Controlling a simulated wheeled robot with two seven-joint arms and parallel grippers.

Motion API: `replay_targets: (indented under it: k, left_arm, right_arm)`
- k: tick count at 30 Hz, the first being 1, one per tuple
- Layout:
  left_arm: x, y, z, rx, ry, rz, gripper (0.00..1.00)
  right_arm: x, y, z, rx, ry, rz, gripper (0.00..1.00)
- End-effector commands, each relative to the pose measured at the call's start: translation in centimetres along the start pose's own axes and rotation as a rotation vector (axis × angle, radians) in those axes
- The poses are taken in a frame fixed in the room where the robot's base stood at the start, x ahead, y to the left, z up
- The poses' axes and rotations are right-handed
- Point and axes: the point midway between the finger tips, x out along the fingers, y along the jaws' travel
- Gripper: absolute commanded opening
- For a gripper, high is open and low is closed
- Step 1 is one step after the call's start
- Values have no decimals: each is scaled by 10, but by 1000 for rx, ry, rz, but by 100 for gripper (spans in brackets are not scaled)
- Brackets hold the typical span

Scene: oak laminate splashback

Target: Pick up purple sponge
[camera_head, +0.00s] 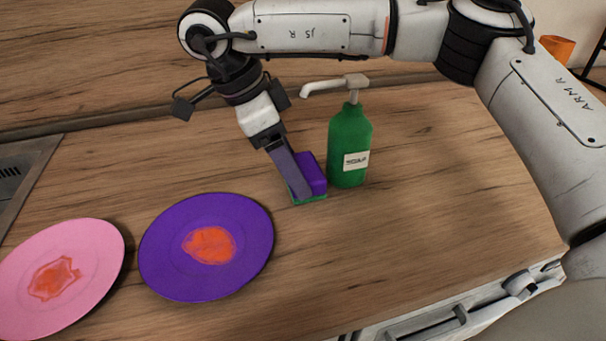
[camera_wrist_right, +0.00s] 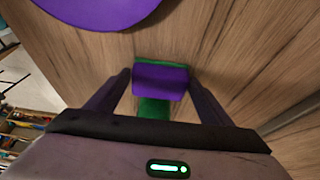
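The purple sponge (camera_head: 314,173) has a green underside and sits on the wooden counter, just left of the green soap bottle (camera_head: 349,146). My right gripper (camera_head: 304,190) reaches down to it from above, and one finger covers part of it in the head view. In the right wrist view the sponge (camera_wrist_right: 160,80) lies between the two fingertips of my right gripper (camera_wrist_right: 159,76), one on each side. The fingers look spread around it; a narrow gap shows on the left, and contact on the right is unclear. My left gripper is out of view.
A purple plate (camera_head: 165,250) with an orange stain lies left of the sponge, and a pink plate (camera_head: 95,245) lies farther left. The bottle's white pump (camera_head: 338,86) stands close to my right arm. The counter right of the bottle is clear.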

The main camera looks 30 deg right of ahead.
Motion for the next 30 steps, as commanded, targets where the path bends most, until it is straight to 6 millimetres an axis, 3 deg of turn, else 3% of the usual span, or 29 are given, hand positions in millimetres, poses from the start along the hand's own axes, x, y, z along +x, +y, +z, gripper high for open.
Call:
replay_targets:
  k: [1,4,14,23,30]
  left_arm:
    - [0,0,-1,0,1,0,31]
    - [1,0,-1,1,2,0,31]
    - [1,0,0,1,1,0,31]
    - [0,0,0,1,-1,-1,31]
    - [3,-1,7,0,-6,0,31]
  right_arm:
    - [0,0,0,0,0,0,65]
    - [0,0,0,0,0,0,50]
    - [-3,0,-1,0,0,-1,50]
    - [-37,-1,-14,1,-1,-3,50]
    - [-32,51,-14,-5,1,-3,50]
